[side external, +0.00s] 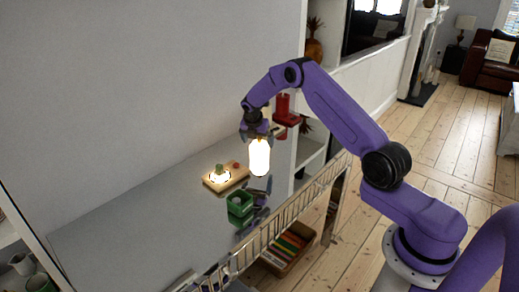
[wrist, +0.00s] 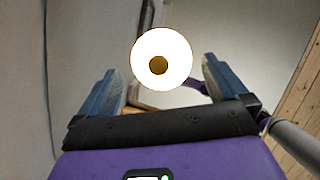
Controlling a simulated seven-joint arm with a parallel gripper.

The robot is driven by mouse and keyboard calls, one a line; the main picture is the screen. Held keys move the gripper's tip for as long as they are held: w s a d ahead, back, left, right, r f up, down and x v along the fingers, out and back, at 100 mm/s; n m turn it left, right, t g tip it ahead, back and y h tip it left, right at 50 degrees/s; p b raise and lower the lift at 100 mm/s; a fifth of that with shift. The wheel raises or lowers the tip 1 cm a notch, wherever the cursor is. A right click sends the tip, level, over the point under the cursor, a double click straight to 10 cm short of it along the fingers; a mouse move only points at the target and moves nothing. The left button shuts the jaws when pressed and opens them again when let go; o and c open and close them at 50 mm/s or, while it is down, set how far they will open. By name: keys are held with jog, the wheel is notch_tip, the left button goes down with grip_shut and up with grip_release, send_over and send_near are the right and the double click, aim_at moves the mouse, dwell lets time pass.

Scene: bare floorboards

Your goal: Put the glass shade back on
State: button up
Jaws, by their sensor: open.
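The glass shade (side external: 259,160) is a bright white upright cylinder with a small brownish top, just below my gripper (side external: 257,133) in the side view. In the wrist view the shade (wrist: 161,43) is a white disc with a brown knob (wrist: 158,66) in its middle. My gripper (wrist: 161,70) is open, with one finger on each side of the disc and a visible gap to each. I cannot tell whether the shade's foot touches the counter. The lamp base (side external: 211,184) is a flat wooden board left of the shade, with a glowing bulb (side external: 219,177) and a red knob (side external: 236,165).
A green open box (side external: 240,203) sits on the shiny grey counter (side external: 140,225), in front of the board. Dark items lie beside it. A metal rail (side external: 275,228) runs along the counter's front edge. A red object (side external: 285,110) is behind my gripper. The counter's left part is clear.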

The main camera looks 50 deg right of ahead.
aim_at(260, 148)
jog(key=shift+x, duration=2.75)
jog(key=shift+s+a, duration=0.1)
jog(key=c, duration=0.9)
